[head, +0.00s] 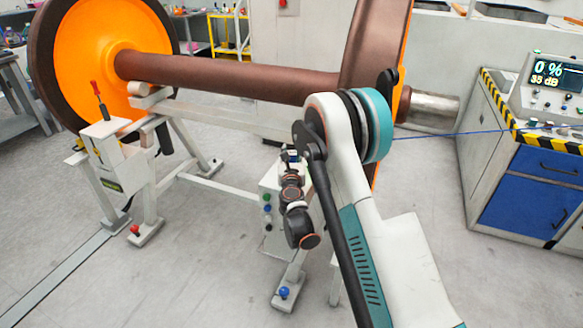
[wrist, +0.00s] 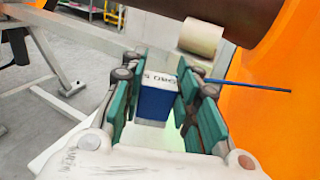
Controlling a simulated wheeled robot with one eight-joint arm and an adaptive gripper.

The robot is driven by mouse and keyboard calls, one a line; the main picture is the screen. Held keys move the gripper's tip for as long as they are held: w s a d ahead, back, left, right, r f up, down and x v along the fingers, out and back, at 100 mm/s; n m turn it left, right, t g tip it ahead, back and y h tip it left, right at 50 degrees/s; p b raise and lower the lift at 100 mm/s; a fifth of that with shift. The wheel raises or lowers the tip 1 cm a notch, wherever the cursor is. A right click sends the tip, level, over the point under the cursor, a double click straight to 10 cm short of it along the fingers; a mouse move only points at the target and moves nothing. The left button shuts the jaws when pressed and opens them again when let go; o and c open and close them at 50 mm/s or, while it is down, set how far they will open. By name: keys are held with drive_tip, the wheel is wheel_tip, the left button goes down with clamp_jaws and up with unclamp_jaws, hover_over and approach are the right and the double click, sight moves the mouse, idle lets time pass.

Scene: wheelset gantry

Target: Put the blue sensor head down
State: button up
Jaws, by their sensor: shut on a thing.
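The blue sensor head (wrist: 155,104) is a small box with a pale, lettered top face. In the wrist view it sits between the teal finger pads of my gripper (wrist: 161,95), which is shut on it. A thin blue cable (wrist: 248,87) runs from near it to the right. The cable (head: 440,134) shows there, running right to the console. A pale surface lies below the sensor head in the wrist view; I cannot tell whether they touch.
The orange wheel (head: 85,50) and brown axle (head: 230,78) rest on a white gantry frame (head: 225,188). In the wrist view, the axle (wrist: 225,15) and orange wheel (wrist: 285,115) are close on the right. A grey console (head: 545,85) with blue drawers stands at the right.

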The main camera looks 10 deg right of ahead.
wheel_tip(320, 180, down, 4)
drive_tip(key=shift+f+b, duration=0.2)
drive_tip(key=shift+b, duration=0.6)
drive_tip(key=shift+r, duration=0.1)
drive_tip(key=o, duration=1.1)
